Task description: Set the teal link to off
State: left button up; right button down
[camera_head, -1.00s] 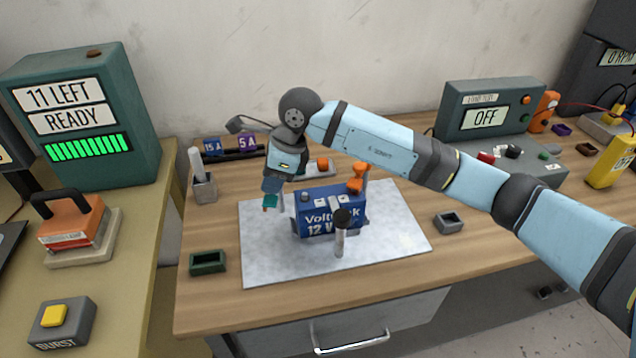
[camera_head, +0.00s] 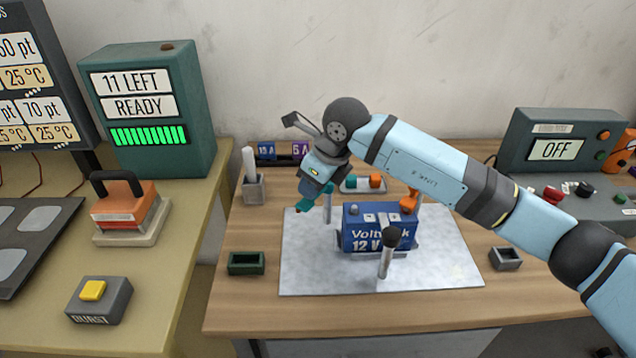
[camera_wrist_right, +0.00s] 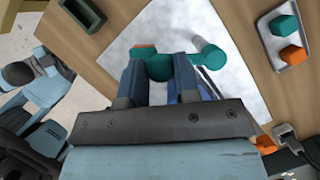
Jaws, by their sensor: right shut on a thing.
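My right gripper (camera_head: 302,207) is over the left part of the pale metal plate (camera_head: 440,270). In the right wrist view, my right gripper (camera_wrist_right: 160,76) is shut on a teal piece (camera_wrist_right: 160,64), taken as the teal link, with an orange bit at its left. A grey post (camera_head: 327,208) stands close to the right of the gripper. In the wrist view, more teal shows at the post (camera_wrist_right: 213,55); I cannot tell whether it joins the held piece. The blue battery (camera_head: 378,228) stands on the plate, with an orange link (camera_head: 409,200) at its right post.
A black-capped post (camera_head: 391,240) stands in front of the battery. A small tray (camera_head: 350,188) with teal and orange caps lies behind. A green holder (camera_head: 246,263) and a grey holder (camera_head: 506,258) flank the plate.

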jog(key=shift+r, duration=0.1)
jog(key=c, duration=1)
grip_release()
jog(key=shift+o, duration=0.7)
jog(key=v, duration=1.3)
jog(key=shift+r, duration=0.3)
jog(key=shift+d, duration=0.15)
